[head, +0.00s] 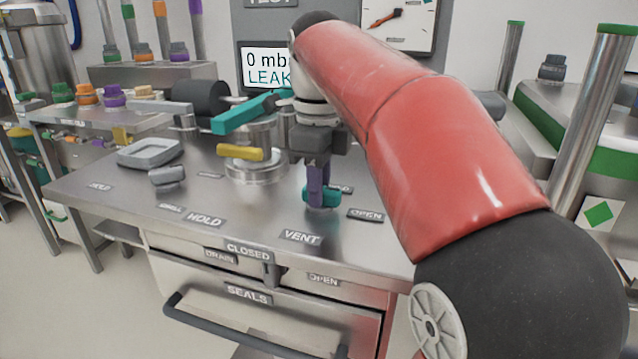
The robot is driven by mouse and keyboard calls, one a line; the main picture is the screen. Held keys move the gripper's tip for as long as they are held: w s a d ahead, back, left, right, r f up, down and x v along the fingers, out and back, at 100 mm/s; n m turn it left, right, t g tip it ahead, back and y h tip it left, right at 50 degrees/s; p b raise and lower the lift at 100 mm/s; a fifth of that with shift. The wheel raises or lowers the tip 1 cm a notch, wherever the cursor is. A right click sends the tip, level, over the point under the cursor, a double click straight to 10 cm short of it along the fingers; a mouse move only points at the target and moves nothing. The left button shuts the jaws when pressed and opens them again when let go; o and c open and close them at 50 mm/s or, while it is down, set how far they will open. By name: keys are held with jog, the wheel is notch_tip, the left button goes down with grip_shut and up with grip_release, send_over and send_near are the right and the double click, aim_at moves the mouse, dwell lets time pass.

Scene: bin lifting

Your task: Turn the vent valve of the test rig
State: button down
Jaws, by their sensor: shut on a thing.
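The vent valve's teal handle (331,200) stands low on the steel bench, behind the VENT label (301,237). My gripper (319,194) points down at it, with its dark body above and its purple fingers reaching the handle. The gripper is shut on the handle. The fingers hide part of the handle, so its exact angle is hard to tell. An OPEN label (366,215) lies to its right, and another label behind it is partly covered.
A steel cylinder (256,171) with a yellow lever (240,153) and a teal lever (244,113) stands left of my gripper. A grey tray (150,152) sits farther left. A screen (265,69) reads 0 mb and LEAK, partly hidden by my red arm.

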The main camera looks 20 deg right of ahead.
jog(key=c, duration=1.2)
grip_release()
jog(key=shift+c, duration=0.2)
jog(key=shift+r, duration=3.85)
